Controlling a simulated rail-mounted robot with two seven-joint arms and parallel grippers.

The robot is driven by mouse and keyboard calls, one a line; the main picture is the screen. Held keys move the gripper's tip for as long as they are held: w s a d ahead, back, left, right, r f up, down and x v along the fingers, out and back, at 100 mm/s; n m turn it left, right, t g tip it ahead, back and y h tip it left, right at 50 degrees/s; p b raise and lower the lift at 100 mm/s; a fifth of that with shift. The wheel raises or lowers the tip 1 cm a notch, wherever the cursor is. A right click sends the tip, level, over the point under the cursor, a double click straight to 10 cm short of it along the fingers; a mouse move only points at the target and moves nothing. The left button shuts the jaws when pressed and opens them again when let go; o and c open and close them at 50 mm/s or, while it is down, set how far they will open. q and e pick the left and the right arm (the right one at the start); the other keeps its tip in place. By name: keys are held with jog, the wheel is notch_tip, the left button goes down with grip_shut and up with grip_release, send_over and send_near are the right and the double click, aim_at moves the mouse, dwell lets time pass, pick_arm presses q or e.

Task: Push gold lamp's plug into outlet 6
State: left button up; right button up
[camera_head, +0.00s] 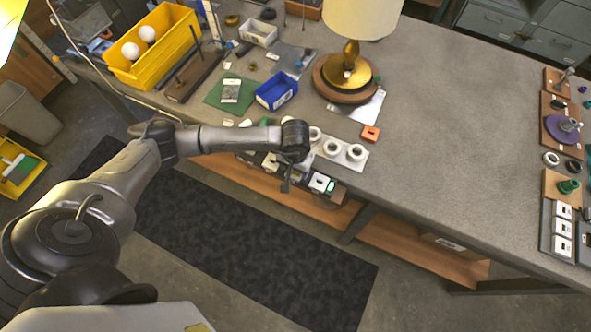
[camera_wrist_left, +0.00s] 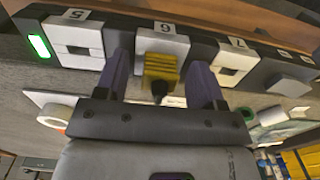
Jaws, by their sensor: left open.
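The gold lamp (camera_head: 349,68) stands on a round wooden base on the workbench in the head view. In the left wrist view, the gold plug (camera_wrist_left: 160,67) is at the face of outlet 6 (camera_wrist_left: 163,41), with a dark cord end toward me. I cannot tell how deep the plug sits. My left gripper (camera_wrist_left: 161,84) is open, its two purple fingers on either side of the plug with gaps between. In the head view my left gripper (camera_head: 285,187) points down at the bench's front edge, partly hidden by my wrist. My right gripper is not in view.
Outlet 5 (camera_wrist_left: 77,42) and outlet 7 (camera_wrist_left: 236,62) flank outlet 6; a green light (camera_wrist_left: 39,46) glows at the left. White rings (camera_head: 355,152) sit on a plate just behind the strip. A blue bin (camera_head: 276,91) and yellow bin (camera_head: 150,62) stand farther back. The bench's right middle is clear.

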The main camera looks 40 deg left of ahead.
pick_arm(q)
notch_tip(320, 180, up, 14)
jog(key=shift+p, duration=0.35)
jog(key=shift+f, duration=0.1)
